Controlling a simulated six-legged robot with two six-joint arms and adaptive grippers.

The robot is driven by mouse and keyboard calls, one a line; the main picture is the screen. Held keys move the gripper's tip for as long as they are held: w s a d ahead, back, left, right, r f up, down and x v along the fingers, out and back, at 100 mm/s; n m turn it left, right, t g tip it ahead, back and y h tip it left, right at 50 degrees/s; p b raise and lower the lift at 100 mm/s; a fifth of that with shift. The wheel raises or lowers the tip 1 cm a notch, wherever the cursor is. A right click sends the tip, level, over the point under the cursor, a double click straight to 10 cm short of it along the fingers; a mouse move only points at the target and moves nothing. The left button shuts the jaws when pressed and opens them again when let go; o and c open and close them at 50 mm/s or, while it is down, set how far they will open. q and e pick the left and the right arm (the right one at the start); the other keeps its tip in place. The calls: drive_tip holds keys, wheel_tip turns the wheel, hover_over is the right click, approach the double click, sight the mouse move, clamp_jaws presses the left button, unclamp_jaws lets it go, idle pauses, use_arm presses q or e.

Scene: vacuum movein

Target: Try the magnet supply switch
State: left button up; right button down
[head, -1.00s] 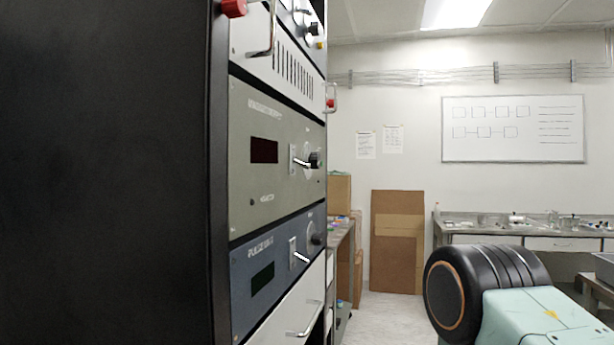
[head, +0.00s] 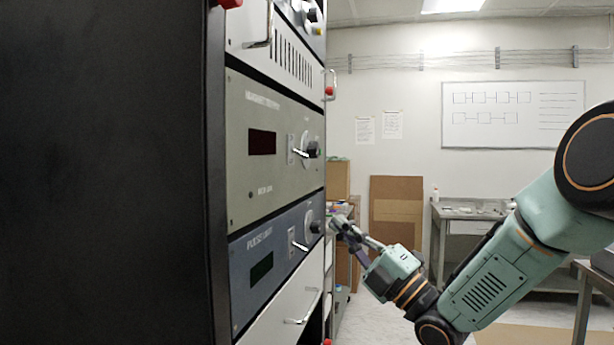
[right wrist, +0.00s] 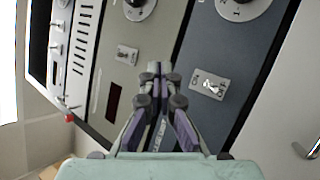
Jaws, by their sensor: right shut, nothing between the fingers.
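The grey-green panel (head: 285,185) in the rack has a lettered label that looks like the magnet supply's, a dark display and a knob. Its toggle switch (head: 300,153) has a pale lever on a light plate; it also shows in the right wrist view (right wrist: 127,55). My right gripper (head: 340,225) is shut and empty, in front of the rack and lower than that switch in the head view. In the right wrist view the closed fingertips (right wrist: 160,74) lie between the grey-green panel's switch and the blue panel's switch (right wrist: 210,87). Contact cannot be told. My left gripper is out of view.
The blue panel (head: 280,258) below has a similar switch, a knob and a display. Handles (head: 301,320) stick out from the rack front. Benches (head: 455,212) and brown boards (head: 396,222) stand behind, with open floor between.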

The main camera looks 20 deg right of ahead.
sight(301, 154)
drive_tip(key=s+r+n+y, duration=0.1)
drive_tip(key=n+y, duration=0.1)
drive_tip(key=n, duration=0.1)
drive_tip(key=s+r+n+g+y, duration=0.1)
drive_tip(key=n, duration=0.2)
drive_tip(key=s+a+r+n+g+y, duration=0.1)
drive_tip(key=n+y, duration=0.1)
drive_tip(key=n, duration=0.1)
drive_tip(key=shift+s+r+n+y, duration=0.1)
drive_tip(key=shift+r+n+y, duration=0.15)
drive_tip(key=shift+n+y, duration=0.05)
drive_tip(key=p+x, duration=0.2)
drive_tip(key=x, duration=0.8)
drive_tip(key=shift+f, duration=0.15)
drive_tip(key=shift+a, duration=0.1)
drive_tip(key=shift+w+g, duration=0.25)
drive_tip(key=shift+g, duration=0.05)
